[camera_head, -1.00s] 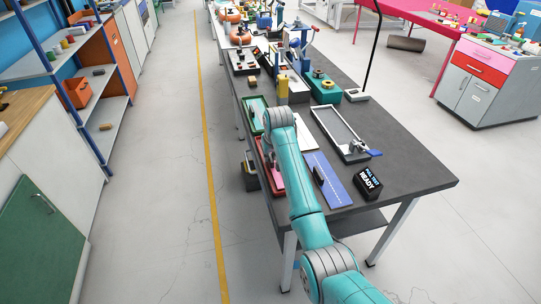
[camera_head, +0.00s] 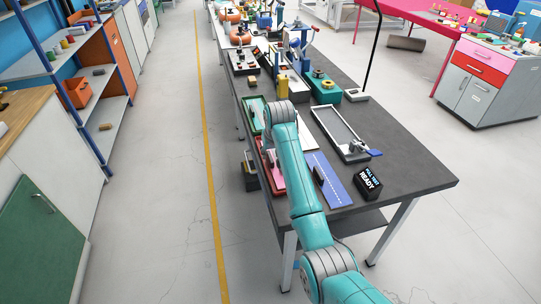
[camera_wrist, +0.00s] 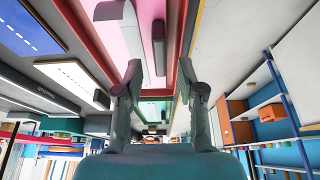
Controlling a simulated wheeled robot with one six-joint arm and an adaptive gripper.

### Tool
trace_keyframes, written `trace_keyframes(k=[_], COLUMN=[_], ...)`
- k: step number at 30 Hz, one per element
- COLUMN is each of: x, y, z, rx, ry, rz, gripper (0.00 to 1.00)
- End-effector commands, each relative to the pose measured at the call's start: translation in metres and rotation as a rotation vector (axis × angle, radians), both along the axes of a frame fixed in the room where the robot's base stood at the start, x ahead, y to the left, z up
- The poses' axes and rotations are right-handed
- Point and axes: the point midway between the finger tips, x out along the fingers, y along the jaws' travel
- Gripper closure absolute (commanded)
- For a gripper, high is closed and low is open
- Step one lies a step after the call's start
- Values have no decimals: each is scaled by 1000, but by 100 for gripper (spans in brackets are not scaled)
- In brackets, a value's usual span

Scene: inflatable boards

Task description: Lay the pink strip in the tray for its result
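In the head view the red tray (camera_head: 265,178) sits at the table's left edge, and pink shows beside my arm. My gripper (camera_wrist: 158,72) is above this tray with its two fingers apart and nothing clearly held between them. The bar shows beyond the fingertips, seemingly apart from them. A green tray (camera_head: 255,113) lies farther along the same edge.
A black display (camera_head: 368,182) reads "READY". A long grey tray-like fixture (camera_head: 336,128) stands behind. A yellow object (camera_head: 282,88) and teal block (camera_head: 322,88) are farther back. The table's front right is clear.

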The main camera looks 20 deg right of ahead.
Motion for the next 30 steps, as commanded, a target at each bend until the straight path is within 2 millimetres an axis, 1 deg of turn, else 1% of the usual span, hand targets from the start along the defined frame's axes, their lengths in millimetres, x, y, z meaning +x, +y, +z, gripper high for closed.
trace_keyframes(k=[1,3,9,12,15,21,30], x=[-3,-9,-24,-30,-34,-37,-37], y=[0,0,0,0,0,0,0], z=[10,24,60,74,83,90,90], rx=[0,0,0,0,0,0,0], ry=[-5,-4,-4,-3,-2,0,0], rz=[0,0,0,0,0,0,0], gripper=[61,61,61,61,61,61,61])
